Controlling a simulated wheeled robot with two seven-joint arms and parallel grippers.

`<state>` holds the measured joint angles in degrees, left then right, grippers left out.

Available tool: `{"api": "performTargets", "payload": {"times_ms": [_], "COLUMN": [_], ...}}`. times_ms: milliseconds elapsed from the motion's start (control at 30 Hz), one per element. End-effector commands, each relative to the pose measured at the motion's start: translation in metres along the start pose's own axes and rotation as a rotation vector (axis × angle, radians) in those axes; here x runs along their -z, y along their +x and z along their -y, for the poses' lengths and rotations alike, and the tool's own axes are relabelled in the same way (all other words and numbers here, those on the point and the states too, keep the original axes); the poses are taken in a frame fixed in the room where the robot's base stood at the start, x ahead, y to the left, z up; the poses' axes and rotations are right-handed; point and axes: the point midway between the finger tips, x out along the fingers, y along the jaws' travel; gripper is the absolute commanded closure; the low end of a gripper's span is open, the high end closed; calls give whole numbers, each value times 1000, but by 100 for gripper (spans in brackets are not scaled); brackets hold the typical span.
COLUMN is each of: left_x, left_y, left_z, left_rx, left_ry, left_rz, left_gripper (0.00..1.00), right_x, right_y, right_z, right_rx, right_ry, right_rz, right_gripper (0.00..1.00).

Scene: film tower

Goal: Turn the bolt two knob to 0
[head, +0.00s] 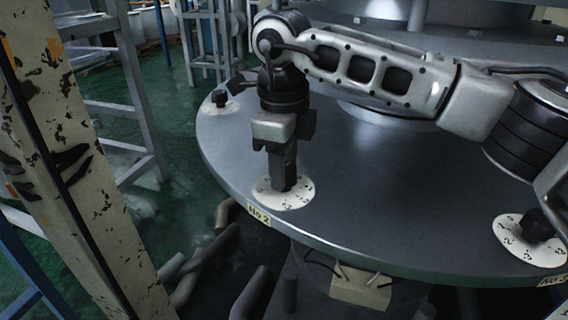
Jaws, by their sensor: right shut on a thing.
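The bolt two knob stands on a round white numbered dial (297,199) near the front edge of the round grey metal table. A tag reading "No 2" (259,215) is on the table rim below the dial. My right gripper (284,183) points straight down over the dial and is shut on the knob. Its fingers hide most of the knob, so I cannot tell which number it points to. My left gripper is not in view.
The grey round table (400,215) has bare room in its middle. Another black knob (537,226) on a white dial is at the right, and one more (220,98) at the far left. A worn, paint-chipped post (75,150) stands at the left. Pipes (205,255) lie below.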

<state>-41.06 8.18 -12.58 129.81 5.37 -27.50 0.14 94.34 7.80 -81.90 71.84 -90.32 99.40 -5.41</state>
Motion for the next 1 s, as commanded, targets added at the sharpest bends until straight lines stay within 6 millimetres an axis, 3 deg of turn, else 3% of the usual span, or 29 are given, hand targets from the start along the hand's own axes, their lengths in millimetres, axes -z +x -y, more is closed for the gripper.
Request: {"api": "performTargets", "payload": {"times_ms": [300,867,900,967,1000], "left_x": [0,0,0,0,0], "left_y": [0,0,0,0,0], "left_z": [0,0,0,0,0], "left_rx": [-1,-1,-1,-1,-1], "left_ry": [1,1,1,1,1], "left_rz": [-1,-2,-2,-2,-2], "left_gripper": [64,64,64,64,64], "right_x": [0,0,0,0,0], "right_y": [-1,-1,-1,-1,-1], "right_z": [1,1,1,1,1], "right_rx": [4,4,4,4,3], "right_ry": [129,156,156,156,155], "right_rz": [-5,-6,-6,-6,-6], "right_gripper": [84,83,52,39,39]}}
